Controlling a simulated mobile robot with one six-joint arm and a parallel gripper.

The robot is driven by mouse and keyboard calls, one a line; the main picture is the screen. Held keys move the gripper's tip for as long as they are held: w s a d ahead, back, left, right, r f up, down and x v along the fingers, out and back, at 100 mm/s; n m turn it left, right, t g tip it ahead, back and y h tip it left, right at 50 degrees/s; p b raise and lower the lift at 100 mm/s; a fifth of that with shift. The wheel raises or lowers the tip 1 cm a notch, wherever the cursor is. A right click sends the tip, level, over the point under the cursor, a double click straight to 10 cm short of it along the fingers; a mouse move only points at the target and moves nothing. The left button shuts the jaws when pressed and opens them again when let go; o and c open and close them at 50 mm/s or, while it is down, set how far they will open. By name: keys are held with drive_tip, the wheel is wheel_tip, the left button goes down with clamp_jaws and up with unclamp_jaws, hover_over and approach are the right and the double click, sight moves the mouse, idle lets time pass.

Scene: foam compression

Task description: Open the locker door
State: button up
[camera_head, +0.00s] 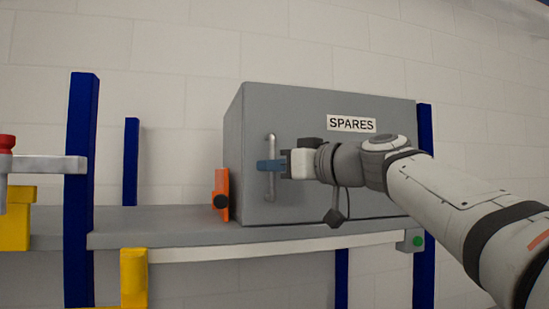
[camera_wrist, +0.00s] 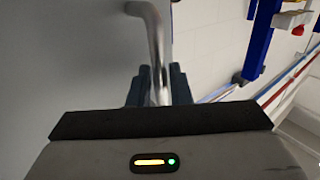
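The grey locker (camera_head: 330,105) with a "SPARES" label stands on a shelf, and its door looks closed. A vertical metal door handle (camera_head: 269,190) is at the left of its front; the handle also shows in the wrist view (camera_wrist: 156,40). My gripper (camera_head: 270,165) reaches in from the right at the handle's middle. In the wrist view its blue fingers (camera_wrist: 159,88) lie on either side of the bar, close against it. They appear shut on the handle. The lower part of the handle there is hidden by my gripper's body.
The grey shelf (camera_head: 160,225) has blue posts (camera_head: 80,180), a yellow bracket (camera_head: 133,275) and a small box with a green button (camera_head: 416,240). A white block wall stands behind.

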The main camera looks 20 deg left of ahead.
drive_tip(key=shift+w+a, duration=0.15)
drive_tip(key=shift+a, duration=0.15)
clamp_jaws()
idle(0.3)
